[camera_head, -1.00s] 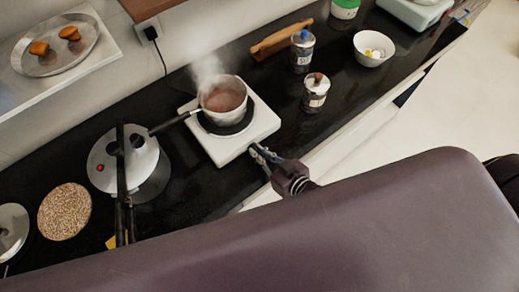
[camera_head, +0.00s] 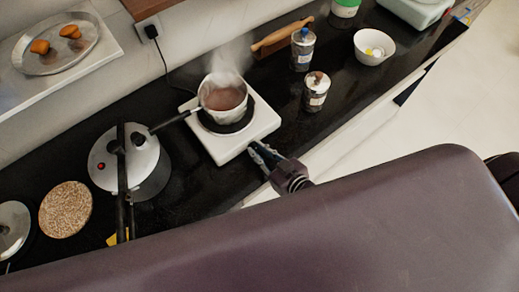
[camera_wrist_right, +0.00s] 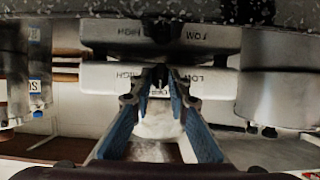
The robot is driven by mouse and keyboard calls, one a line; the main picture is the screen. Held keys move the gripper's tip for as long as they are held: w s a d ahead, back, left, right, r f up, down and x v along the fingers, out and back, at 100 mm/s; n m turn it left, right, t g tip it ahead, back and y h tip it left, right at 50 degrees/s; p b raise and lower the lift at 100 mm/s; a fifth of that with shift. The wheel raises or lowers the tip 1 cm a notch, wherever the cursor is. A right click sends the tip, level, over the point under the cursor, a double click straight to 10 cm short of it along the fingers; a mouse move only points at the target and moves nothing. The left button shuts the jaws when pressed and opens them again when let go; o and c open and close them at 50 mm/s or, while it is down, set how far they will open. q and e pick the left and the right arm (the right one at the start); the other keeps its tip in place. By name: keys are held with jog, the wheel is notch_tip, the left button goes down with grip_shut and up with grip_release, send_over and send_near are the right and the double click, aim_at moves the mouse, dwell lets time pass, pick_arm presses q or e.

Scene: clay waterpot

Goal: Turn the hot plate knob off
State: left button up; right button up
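The white hot plate (camera_head: 262,120) sits on the black counter, with a steaming saucepan (camera_head: 224,97) of brown liquid on its burner. The knob (camera_wrist_right: 160,79) is on this panel between the marks, mostly covered by my fingertips. My right gripper (camera_head: 262,153) is at the hot plate's front edge. In the wrist view its blue-padded fingers (camera_wrist_right: 161,75) converge on both sides of the knob and appear shut on it. My left gripper is not in view.
A pressure cooker (camera_head: 148,172) stands left of the hot plate, with the saucepan handle reaching toward it. Jars (camera_head: 316,92) and a white bowl (camera_head: 374,47) are to the right. A cord runs to a wall plug (camera_head: 151,31). The floor (camera_head: 440,110) is clear.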

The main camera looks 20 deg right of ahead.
jog(key=shift+s, duration=0.15)
jog(key=v, duration=1.1)
jog(key=shift+s+d+r, duration=0.2)
jog(key=shift+s+r, duration=0.05)
jog(key=shift+s, duration=0.05)
jog(key=s+d+f+g+h+b, duration=0.1)
jog(key=s+d+f+g, duration=0.1)
jog(key=f, duration=0.8)
jog(key=s+d+f+g+h+b, duration=0.1)
jog(key=d+f, duration=0.2)
jog(key=f, duration=0.6)
jog(key=s+d+f+g+h+b, duration=0.1)
jog(key=s+f+g, duration=0.3)
jog(key=s+f, duration=0.6)
jog(key=s+d+f+m+g+h+b, duration=0.1)
jog(key=s+f+g, duration=0.3)
jog(key=s+f, duration=0.7)
notch_tip(320, 180, down, 7)
jog(key=shift+s+d+r+m+g+h+b, duration=0.2)
jog(key=shift+m+g+h+b, duration=0.15)
jog(key=shift+b, duration=0.35)
